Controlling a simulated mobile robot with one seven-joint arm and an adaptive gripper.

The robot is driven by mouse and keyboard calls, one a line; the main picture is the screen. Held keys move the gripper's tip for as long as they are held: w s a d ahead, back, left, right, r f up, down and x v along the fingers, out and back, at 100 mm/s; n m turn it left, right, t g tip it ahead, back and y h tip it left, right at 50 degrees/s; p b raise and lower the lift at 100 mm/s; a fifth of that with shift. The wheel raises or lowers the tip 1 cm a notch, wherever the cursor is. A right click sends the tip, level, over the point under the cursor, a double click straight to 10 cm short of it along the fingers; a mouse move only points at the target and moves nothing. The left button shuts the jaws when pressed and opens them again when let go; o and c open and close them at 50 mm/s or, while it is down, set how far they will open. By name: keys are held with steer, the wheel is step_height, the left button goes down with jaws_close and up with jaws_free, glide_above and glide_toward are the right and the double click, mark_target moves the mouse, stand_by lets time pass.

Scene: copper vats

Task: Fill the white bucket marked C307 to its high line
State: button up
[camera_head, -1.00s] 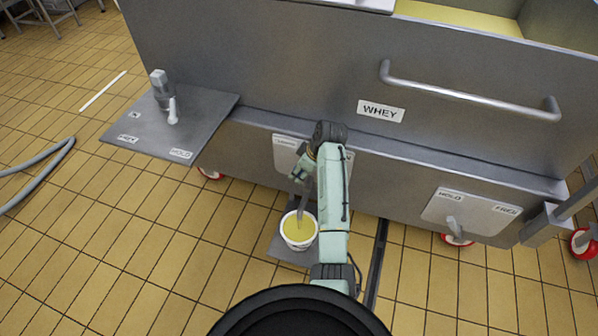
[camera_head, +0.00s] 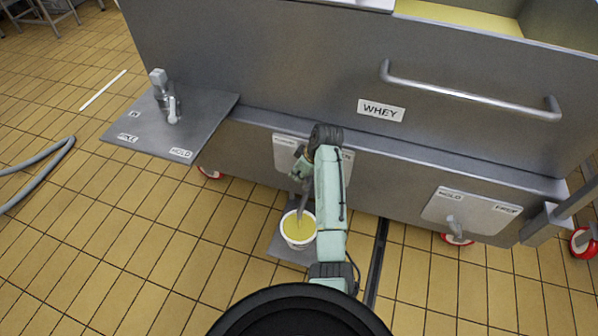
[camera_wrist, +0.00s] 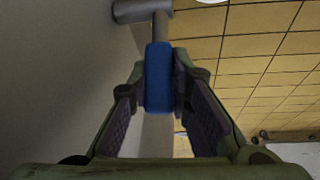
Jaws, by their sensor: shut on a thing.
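A white bucket (camera_head: 299,243) stands upright on a grey plate on the floor, close to the vat's front. Yellow liquid (camera_head: 299,227) shows inside it, below the rim. The C307 mark and high line cannot be made out. A grey strip (camera_head: 304,203) reaches down into the bucket; I cannot tell whether it is spout or stream. My gripper (camera_head: 302,166) is above the bucket, beside the vat's lower panel. In the wrist view, my gripper (camera_wrist: 159,88) is shut on a blue handle (camera_wrist: 158,77) with a grey metal pipe (camera_wrist: 143,10) beyond it.
The steel vat (camera_head: 290,70) labelled WHEY spans the scene, with a long handrail (camera_head: 470,96). A side plate (camera_head: 150,130) with a tap is at left. Another labelled panel (camera_head: 470,210) is at right. A hose (camera_head: 40,165) lies far left. The tiled floor at front left is clear.

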jaws_close()
steer(key=shift+w+a+h+p, duration=0.15)
steer(key=shift+a+h+p, duration=0.45)
steer(key=shift+h+p, duration=0.1)
steer(key=shift+w+a+f+g+h, duration=0.1)
steer(key=shift+a+f+g+h, duration=0.1)
steer(key=shift+f+g+h, duration=0.4)
steer(key=shift+r, duration=0.15)
steer(key=o, duration=0.8)
jaws_free()
